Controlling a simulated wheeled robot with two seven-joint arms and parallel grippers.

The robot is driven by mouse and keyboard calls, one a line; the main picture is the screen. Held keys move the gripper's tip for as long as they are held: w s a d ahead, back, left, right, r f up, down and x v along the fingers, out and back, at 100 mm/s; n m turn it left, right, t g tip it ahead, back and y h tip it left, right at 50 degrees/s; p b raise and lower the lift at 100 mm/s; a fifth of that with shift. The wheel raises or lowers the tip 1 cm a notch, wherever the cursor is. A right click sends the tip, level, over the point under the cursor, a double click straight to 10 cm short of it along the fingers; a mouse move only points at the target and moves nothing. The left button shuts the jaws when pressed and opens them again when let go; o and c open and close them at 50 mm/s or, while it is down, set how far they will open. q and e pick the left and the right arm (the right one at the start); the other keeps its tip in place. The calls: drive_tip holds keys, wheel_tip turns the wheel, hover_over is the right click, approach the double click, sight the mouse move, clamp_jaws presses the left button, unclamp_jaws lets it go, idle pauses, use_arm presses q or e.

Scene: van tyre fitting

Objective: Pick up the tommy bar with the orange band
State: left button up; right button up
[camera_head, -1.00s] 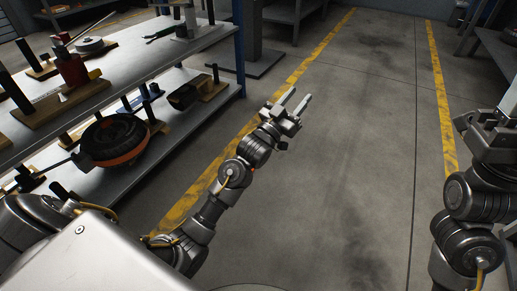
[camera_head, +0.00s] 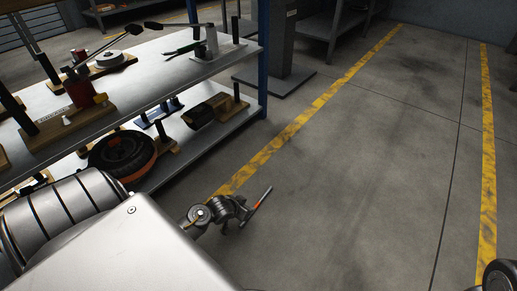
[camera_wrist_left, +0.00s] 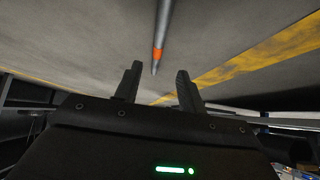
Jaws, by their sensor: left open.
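The tommy bar (camera_head: 264,196) is a thin grey rod with an orange band near one end. It shows over the floor just right of the yellow line in the head view; it seems to lie on the floor. In the left wrist view the bar (camera_wrist_left: 163,25) runs down from the top edge, its banded end in line with the gap between my fingertips. My left gripper (camera_head: 243,216) is open and close to the banded end; its two dark fingers (camera_wrist_left: 160,70) are apart with nothing gripped. I cannot tell the exact gap.
A two-level metal shelf (camera_head: 160,62) stands at the left with tools on wooden blocks, and a wheel with an orange rim (camera_head: 123,153) on its lower level. A blue post (camera_head: 263,60) marks its corner. The floor (camera_head: 370,180) to the right is clear.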

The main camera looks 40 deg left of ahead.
sight(256, 205)
use_arm(q)
drive_tip(key=shift+x, duration=0.85)
drive_tip(key=b+x, duration=0.4)
drive_tip(key=b, duration=0.1)
drive_tip(key=shift+d+f, duration=0.25)
drive_tip(key=shift+w+f+b, duration=0.2)
drive_tip(key=shift+w+b, duration=0.15)
drive_tip(key=shift+w, duration=0.05)
drive_tip(key=shift+r, duration=0.1)
clamp_jaws()
